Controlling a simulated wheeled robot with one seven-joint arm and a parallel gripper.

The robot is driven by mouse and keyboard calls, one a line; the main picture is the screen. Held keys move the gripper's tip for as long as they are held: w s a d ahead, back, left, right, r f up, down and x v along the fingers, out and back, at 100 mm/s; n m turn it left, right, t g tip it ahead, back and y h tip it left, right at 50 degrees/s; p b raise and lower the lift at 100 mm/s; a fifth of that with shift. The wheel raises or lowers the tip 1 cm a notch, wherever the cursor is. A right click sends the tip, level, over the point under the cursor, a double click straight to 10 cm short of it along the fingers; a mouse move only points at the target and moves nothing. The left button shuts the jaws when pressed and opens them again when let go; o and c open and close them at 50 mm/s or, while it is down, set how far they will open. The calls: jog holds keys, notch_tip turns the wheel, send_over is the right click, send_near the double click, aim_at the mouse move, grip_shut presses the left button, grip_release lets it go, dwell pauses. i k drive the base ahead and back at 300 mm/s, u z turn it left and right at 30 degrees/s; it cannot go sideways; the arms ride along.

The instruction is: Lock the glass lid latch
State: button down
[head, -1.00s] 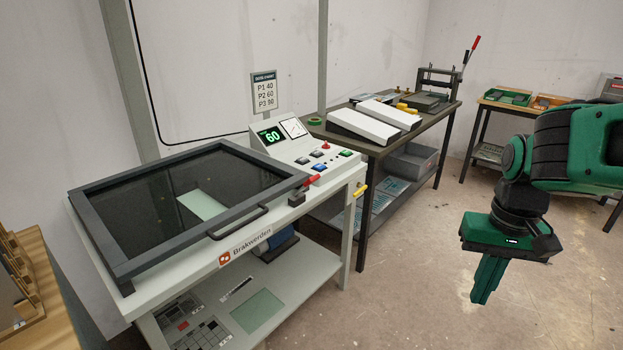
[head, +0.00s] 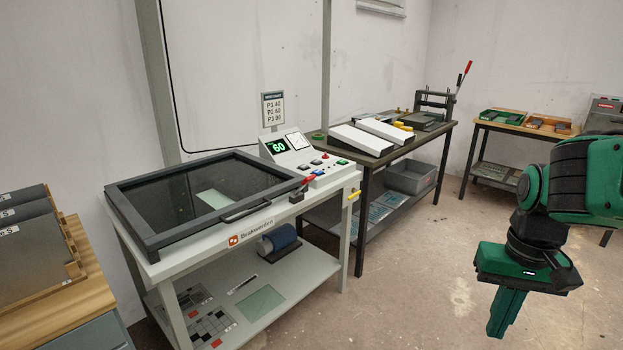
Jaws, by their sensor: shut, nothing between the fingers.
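The glass lid (head: 175,200) lies closed on the plate processor (head: 333,187), in a dark grey frame with a handle on its front edge. A pale plate shows through the dark glass. The latch (head: 303,188), with a red lever tip on a dark block, stands at the lid's right front corner. I cannot tell how it is engaged. My gripper (head: 502,318) hangs at the right over the floor, shut and empty, fingers pointing down. It is well apart from the lid and the latch.
A control panel with a green "60" display (head: 279,147) and buttons is right of the lid. A dark bench (head: 395,150) with white sloped boxes stands behind. A wooden table (head: 30,255) with upright plates is at the left. The floor in front is free.

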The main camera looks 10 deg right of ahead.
aim_at(309, 179)
jog(key=u, duration=0.3)
jog(key=i, duration=1.15)
jog(key=z, duration=0.4)
